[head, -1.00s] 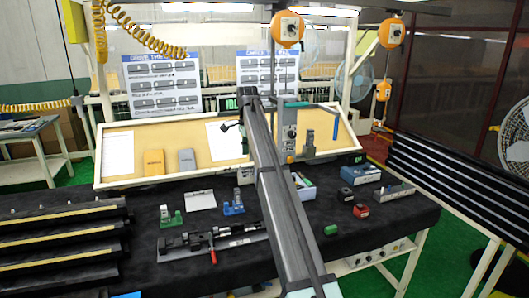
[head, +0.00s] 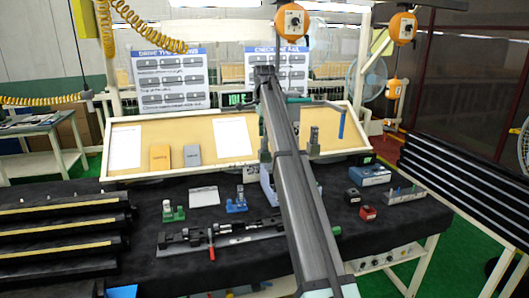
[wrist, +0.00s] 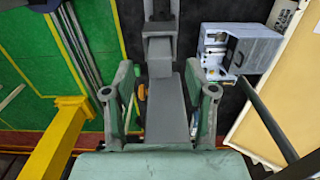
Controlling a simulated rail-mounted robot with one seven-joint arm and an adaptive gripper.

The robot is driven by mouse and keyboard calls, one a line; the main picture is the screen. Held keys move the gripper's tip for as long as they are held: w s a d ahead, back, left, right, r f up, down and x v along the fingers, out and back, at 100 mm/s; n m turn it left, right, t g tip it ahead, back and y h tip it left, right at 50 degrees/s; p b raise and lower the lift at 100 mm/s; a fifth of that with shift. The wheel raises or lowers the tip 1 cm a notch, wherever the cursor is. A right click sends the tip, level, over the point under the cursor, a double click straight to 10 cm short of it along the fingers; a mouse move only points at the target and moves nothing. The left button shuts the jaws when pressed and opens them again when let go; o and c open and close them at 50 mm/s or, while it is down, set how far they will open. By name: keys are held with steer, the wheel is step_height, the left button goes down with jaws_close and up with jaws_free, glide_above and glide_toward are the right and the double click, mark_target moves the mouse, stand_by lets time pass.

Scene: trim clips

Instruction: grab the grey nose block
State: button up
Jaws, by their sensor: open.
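In the wrist view a plain grey block-like shape (wrist: 172,105) lies between the fingers of my gripper (wrist: 160,98), with a smaller grey piece and dark upright beyond it. I take this shape for the grey nose block, but the view does not settle it. My gripper's two grey-green fingers stand wide apart, one on each side of the shape, with visible gaps. Contact is not visible. In the head view my long dark arm reaches over the table and hides much of this area, so I cannot make out the block there.
A pale blue-white fixture (wrist: 238,50) stands to the right of my gripper in the wrist view. A slanted board (head: 225,160) backs the black table (head: 185,270). A green fixture (head: 173,211), a blue fixture (head: 237,204) and a red box (head: 368,212) stand on it.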

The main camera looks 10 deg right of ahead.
mark_target(264, 149)
steer(key=shift+f+p, duration=0.55)
steer(key=shift+f, duration=1.15)
jaws_close()
steer(key=shift+r, duration=0.1)
